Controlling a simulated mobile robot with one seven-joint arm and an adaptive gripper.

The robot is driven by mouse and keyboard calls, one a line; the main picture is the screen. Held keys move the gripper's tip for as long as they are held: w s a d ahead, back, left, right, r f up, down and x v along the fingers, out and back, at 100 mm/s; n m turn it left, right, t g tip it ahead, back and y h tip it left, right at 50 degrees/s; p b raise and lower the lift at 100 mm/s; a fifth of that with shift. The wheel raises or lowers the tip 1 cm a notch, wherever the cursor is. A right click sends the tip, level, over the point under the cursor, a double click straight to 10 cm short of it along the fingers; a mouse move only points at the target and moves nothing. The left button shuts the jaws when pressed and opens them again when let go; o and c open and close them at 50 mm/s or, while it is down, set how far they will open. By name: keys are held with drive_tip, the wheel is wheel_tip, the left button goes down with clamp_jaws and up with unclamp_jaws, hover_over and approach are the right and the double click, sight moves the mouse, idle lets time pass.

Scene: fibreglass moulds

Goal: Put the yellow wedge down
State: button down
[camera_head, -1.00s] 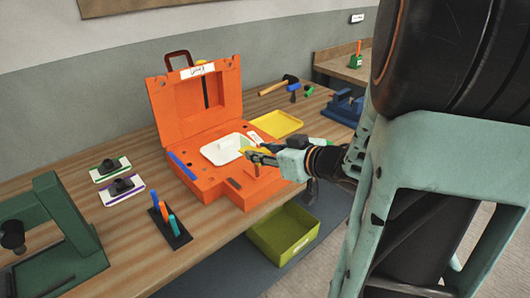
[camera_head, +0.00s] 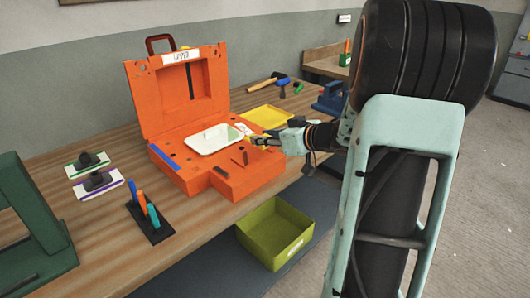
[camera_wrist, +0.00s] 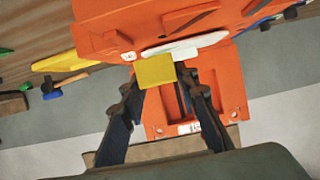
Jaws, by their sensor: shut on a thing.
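My gripper (camera_head: 263,140) is shut on the yellow wedge (camera_wrist: 155,71), which sits between the two fingertips in the wrist view. In the head view only a small bit of yellow shows at the fingertips. The gripper is held above the right side of the open orange case (camera_head: 212,184), just right of the white tray (camera_head: 205,146) set in it. I cannot tell how high the wedge is above the case. Part of the case surface under the gripper is hidden.
A yellow tray (camera_head: 268,117), a hammer (camera_head: 262,83) and a blue vise (camera_head: 331,98) stand behind the case. A black holder with coloured tools (camera_head: 149,222) is at its front left. A green bin (camera_head: 276,234) is below the bench edge. The raised lid (camera_head: 180,95) blocks the case's back.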

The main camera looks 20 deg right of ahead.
sight(266, 147)
drive_tip(key=shift+w+d+f+b, duration=0.2)
drive_tip(key=shift+f+b, duration=0.1)
drive_tip(key=shift+f, duration=0.15)
wheel_tip(266, 147, down, 3)
drive_tip(key=b, duration=0.3)
drive_tip(key=shift+f, duration=0.1)
drive_tip(key=c, duration=1.5)
unclamp_jaws()
drive_tip(key=shift+d+r, duration=0.1)
drive_tip(key=shift+r, duration=0.15)
drive_tip(key=p+v, duration=0.2)
drive_tip(key=v, duration=0.9)
drive_tip(key=shift+s, duration=0.35)
